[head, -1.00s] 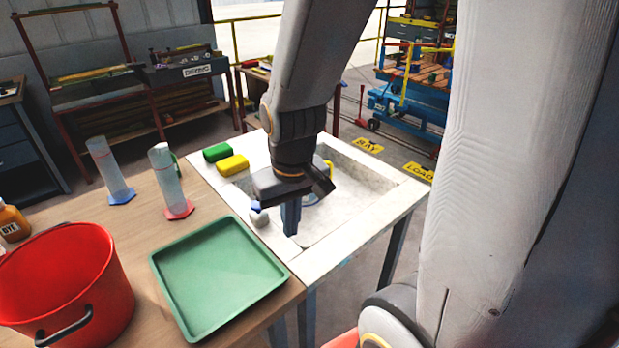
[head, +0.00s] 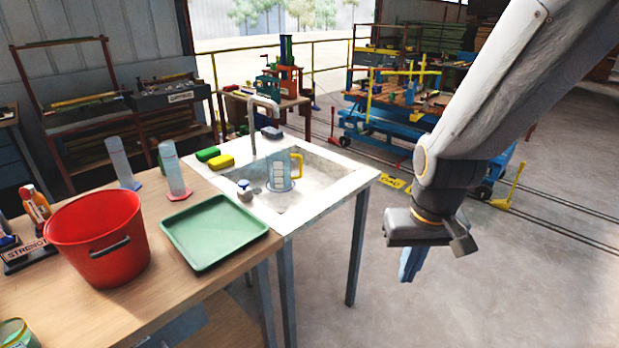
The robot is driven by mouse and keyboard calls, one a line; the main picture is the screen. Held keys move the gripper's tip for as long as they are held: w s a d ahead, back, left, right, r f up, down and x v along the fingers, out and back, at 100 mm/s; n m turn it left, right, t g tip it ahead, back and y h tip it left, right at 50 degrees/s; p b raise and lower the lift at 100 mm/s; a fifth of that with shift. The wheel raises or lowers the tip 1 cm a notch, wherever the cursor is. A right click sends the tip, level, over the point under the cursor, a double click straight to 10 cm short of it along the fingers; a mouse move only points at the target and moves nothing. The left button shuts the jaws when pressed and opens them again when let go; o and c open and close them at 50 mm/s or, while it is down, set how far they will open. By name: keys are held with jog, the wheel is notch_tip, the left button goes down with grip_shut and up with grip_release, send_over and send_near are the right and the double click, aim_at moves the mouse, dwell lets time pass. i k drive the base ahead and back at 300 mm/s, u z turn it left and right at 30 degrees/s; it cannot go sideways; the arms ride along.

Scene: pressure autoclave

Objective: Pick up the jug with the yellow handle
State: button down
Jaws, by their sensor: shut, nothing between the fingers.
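The jug (head: 280,173) is clear with markings and has a yellow handle (head: 297,165) on its right side. It stands upright in the basin of the white sink (head: 320,195). My gripper (head: 408,264) is shut and empty. It points down in the air to the right of the sink and its legs, well apart from the jug. Nothing covers the jug in the head view.
A faucet (head: 262,103) rises behind the jug. Green (head: 207,154) and yellow (head: 221,162) sponges lie on the sink's back left rim. A green tray (head: 222,232), a red bucket (head: 97,240) and two cylinders stand left on the wooden table. Floor right of the sink is free.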

aim_at(279, 160)
jog(key=u, duration=0.65)
jog(key=i, duration=0.9)
jog(key=z, duration=2.45)
jog(key=i, duration=2.3)
jog(key=u, duration=2.2)
